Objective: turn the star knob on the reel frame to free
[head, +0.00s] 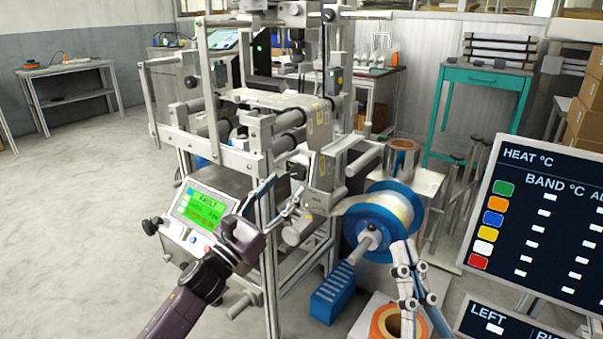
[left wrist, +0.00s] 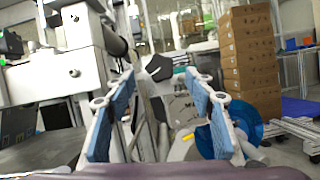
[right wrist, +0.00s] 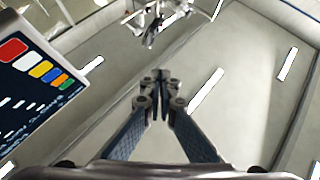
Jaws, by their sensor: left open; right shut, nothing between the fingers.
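A black lobed knob (head: 298,172), which looks like the star knob, sits on the light metal frame of the machine in the head view. In the left wrist view the dark knob (left wrist: 160,68) shows ahead, between and just beyond the fingertips. My left gripper (head: 283,192) is open, its fingers pointing up and right toward the knob, apart from it as far as I can tell. It also shows in the left wrist view (left wrist: 160,90). My right gripper (head: 404,252) is shut and empty, in front of the blue reel. I cannot read the knob's markings.
A blue reel (head: 409,193) with pale film stands right of the knob, with a blue foot (head: 332,292) below. An orange-rimmed roll (head: 376,322) lies low. A dark heat board (head: 540,225) stands at the right. A screen (head: 204,207) glows green at the left.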

